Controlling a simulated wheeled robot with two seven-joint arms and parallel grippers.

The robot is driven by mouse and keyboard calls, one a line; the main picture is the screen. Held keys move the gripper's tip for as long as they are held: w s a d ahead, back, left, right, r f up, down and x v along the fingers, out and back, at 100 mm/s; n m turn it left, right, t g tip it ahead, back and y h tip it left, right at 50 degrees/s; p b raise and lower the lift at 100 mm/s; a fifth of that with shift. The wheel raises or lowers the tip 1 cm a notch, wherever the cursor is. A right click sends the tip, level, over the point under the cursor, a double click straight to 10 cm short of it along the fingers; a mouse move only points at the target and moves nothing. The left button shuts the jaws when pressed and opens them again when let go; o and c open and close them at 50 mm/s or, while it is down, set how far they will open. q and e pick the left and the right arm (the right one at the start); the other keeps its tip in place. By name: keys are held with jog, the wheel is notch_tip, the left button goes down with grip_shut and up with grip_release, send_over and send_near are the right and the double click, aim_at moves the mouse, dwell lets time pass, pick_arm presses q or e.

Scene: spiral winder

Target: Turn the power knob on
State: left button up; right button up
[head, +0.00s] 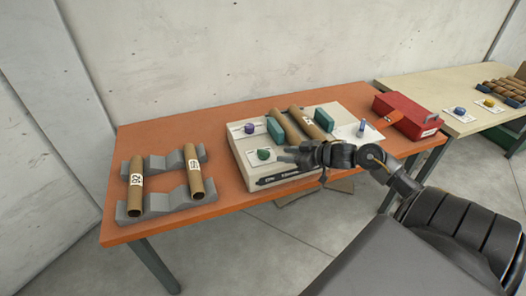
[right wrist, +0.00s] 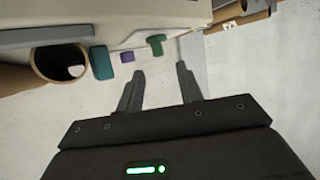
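The spiral winder (head: 262,184) is a pale box on the orange table. A green knob (head: 264,154) sits on a white plate at its front left, and a purple knob (head: 249,128) sits behind it. I cannot read which is labelled power. My right gripper (head: 287,154) is just right of the green knob. In the right wrist view my right gripper (right wrist: 160,72) is open and empty, its fingers apart. There the green knob (right wrist: 156,44) lies just beyond the gap between the fingertips, and the purple knob (right wrist: 127,57) is left of it. My left gripper is out of view.
Cardboard tubes (head: 290,127) lie between teal blocks (head: 275,130) on the winder. Grey cradles (head: 158,203) hold two numbered tubes at the left. A blue peg (head: 362,128) and a red box (head: 407,115) are right. A second table (head: 440,88) stands at far right.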

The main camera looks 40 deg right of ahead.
aim_at(263, 150)
jog(key=x, duration=0.7)
jog(key=r+p+x, duration=0.1)
jog(key=x, duration=0.2)
jog(key=shift+w, duration=0.45)
grip_shut()
